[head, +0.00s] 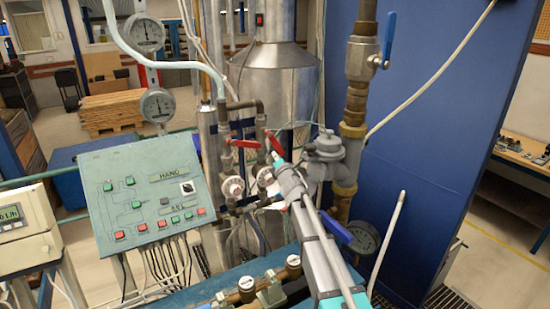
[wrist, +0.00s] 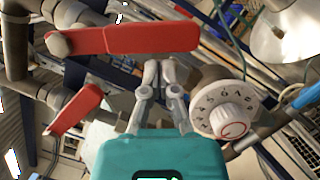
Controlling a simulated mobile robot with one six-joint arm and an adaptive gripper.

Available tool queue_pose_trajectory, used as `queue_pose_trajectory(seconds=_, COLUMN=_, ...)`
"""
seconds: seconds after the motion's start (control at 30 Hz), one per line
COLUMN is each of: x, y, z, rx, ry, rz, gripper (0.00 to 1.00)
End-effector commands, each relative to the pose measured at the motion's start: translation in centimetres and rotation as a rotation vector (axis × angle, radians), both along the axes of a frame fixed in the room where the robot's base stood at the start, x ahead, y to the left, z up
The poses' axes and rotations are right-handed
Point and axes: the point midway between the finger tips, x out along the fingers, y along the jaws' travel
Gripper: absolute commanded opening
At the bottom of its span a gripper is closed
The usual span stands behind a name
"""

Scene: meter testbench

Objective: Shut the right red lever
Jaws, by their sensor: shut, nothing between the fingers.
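Two red levers sit on the pipework in the head view, the left red lever (head: 245,143) lying nearly level and the right red lever (head: 275,144) slanting. In the wrist view a large red lever (wrist: 150,39) lies across the top, close to the fingertips; it appears to be the right one. A smaller red lever (wrist: 75,109) shows farther off at left. My gripper (wrist: 160,66) is shut and empty, its tips just below the large lever; I cannot tell if they touch. In the head view my gripper (head: 275,157) is just below the right lever, partly hidden by my arm.
A white numbered dial (wrist: 222,110) is right beside my fingers. A grey-green control panel (head: 150,190) stands at left. A thick brass pipe (head: 355,105) with a blue lever (head: 389,40) rises at right. Pressure gauges (head: 147,34) hang at upper left.

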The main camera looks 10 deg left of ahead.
Motion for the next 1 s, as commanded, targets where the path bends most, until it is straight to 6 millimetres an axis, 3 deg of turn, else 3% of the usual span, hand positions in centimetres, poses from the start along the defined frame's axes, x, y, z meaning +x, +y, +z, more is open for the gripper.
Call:
queue_pose_trajectory(seconds=0.5, x=1.8, y=-2.4, z=1.2, rx=-0.183, ry=-0.133, rz=-0.001, gripper=0.0)
queue_pose_trajectory(seconds=1.0, x=1.5, y=-2.1, z=0.9, rx=-0.18, ry=-0.13, rz=0.0, gripper=0.0)
